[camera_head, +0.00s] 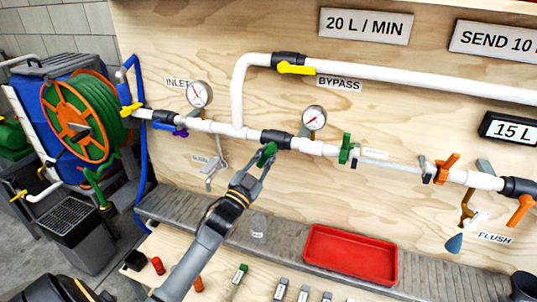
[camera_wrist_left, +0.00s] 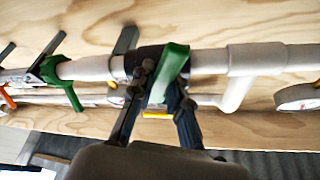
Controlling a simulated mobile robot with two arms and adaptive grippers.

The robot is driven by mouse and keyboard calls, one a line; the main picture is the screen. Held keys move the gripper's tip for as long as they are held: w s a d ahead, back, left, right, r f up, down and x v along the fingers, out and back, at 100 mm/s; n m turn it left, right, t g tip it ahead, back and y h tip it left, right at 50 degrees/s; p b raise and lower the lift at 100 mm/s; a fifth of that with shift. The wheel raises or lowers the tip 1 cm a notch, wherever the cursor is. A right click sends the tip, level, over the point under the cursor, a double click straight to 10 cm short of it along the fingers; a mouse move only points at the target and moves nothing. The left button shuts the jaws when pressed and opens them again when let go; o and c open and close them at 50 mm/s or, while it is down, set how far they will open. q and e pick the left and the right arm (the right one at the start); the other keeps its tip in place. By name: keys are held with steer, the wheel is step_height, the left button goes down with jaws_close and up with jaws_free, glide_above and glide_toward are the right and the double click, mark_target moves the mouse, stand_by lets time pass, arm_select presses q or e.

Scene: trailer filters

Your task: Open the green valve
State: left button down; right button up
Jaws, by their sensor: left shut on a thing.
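The green valve handle (camera_head: 267,154) sits on a black valve body (camera_head: 277,139) in the white pipe, between the bypass branch and the right gauge. My left gripper (camera_head: 263,160) reaches up from below and is shut on the handle. In the left wrist view the green handle (camera_wrist_left: 173,65) stands out from the black fitting, at an angle across the pipe, with my left gripper's fingers (camera_wrist_left: 160,95) on either side of its lower end. Part of the handle is hidden by the fingers. My right gripper is not in view.
A green clamp (camera_head: 346,149) and an orange one (camera_head: 446,168) sit further right on the line. Gauges (camera_head: 199,94) (camera_head: 314,118) stand above the pipe. A yellow bypass handle (camera_head: 296,69) is higher up. A red tray (camera_head: 350,255) lies below on the bench.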

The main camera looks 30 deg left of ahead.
arm_select(q)
steer(key=m, duration=0.1)
steer(key=m+h+p, duration=0.1)
steer(key=m+h, duration=0.1)
steer(key=m, duration=0.1)
steer(key=shift+a+r+g, duration=0.3)
steer(key=shift+g, duration=0.1)
steer(key=m+p, duration=0.1)
steer(key=m+h+p, duration=0.1)
steer(key=m, duration=0.1)
steer(key=m+g+p, duration=0.1)
steer(key=shift+s+a+r, duration=0.15)
steer(key=shift+a+r, duration=0.1)
steer(key=shift+r, duration=0.15)
steer(key=m+p, duration=0.1)
steer(key=m, duration=0.1)
steer(key=m+g+h+p, duration=0.1)
steer(key=shift+a+r+m+p, duration=0.15)
steer(key=shift+r+m+p, duration=0.15)
steer(key=shift+r+m, duration=0.1)
steer(key=shift+r+m+g+p, duration=0.1)
steer(key=shift+m+g+p, duration=0.6)
steer(key=shift+m+p, duration=0.5)
steer(key=c, duration=1.3)
jaws_free()
steer(key=shift+o, duration=0.2)
steer(key=shift+s, duration=0.15)
